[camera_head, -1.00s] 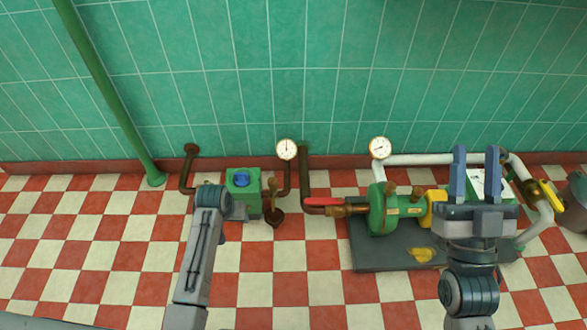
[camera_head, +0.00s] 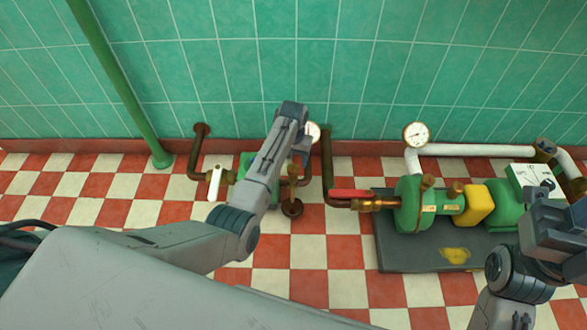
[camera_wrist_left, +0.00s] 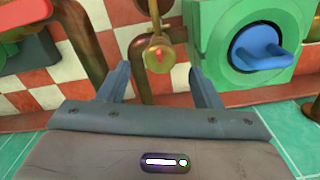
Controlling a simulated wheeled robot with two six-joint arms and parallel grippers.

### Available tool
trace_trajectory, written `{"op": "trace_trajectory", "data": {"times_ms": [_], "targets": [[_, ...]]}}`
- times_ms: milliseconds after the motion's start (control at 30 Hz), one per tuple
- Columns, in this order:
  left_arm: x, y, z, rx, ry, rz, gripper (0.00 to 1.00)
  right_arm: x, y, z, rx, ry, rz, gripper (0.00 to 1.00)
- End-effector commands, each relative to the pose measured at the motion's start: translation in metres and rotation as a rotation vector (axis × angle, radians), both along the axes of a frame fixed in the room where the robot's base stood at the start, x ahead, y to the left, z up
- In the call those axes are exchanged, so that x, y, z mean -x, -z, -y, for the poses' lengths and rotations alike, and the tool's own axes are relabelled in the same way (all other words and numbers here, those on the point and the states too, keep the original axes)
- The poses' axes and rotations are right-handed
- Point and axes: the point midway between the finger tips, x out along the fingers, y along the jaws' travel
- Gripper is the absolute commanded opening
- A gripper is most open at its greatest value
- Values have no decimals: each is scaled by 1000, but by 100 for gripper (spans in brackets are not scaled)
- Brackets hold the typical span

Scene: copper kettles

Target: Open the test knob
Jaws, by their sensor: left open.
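In the left wrist view a green box (camera_wrist_left: 255,35) carries a round blue knob (camera_wrist_left: 262,48). Beside it is a brass fitting (camera_wrist_left: 158,52) with a small red mark. I cannot tell which one is the test knob. My left gripper (camera_wrist_left: 160,85) is open and empty, its fingers spread below the brass fitting in that picture and apart from it. In the head view my left arm hides much of the green box (camera_head: 243,163), the blue knob and my left fingertips. My right gripper (camera_head: 555,222) is at the right edge, its jaws unclear.
A white lever (camera_head: 215,183) stands left of the green box. To the right are a red-handled valve (camera_head: 350,194), a green pump (camera_head: 410,205) on a grey plate (camera_head: 400,258), a gauge (camera_head: 415,134) and a white dial box (camera_head: 535,180).

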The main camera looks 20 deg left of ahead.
Motion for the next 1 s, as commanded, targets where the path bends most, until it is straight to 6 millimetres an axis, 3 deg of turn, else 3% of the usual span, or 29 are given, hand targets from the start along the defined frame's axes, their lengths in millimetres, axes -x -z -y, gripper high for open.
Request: {"op": "trace_trajectory", "data": {"times_ms": [33,200,600,633,833,1000], "targets": [[0,14,0,0,0,-1,59,0,7,0,-5,4,4,36],[0,34,0,0,0,1,59,-1,13,0,-14,12,9,36],[0,40,0,0,0,2,59,-1,12,0,-24,16,13,36],[0,40,0,0,0,2,57,-1,12,0,-24,16,13,36],[0,40,0,0,0,2,18,-1,12,0,-23,15,13,36],[0,40,0,0,-4,1,14,-1,12,0,-21,15,13,36]]}}
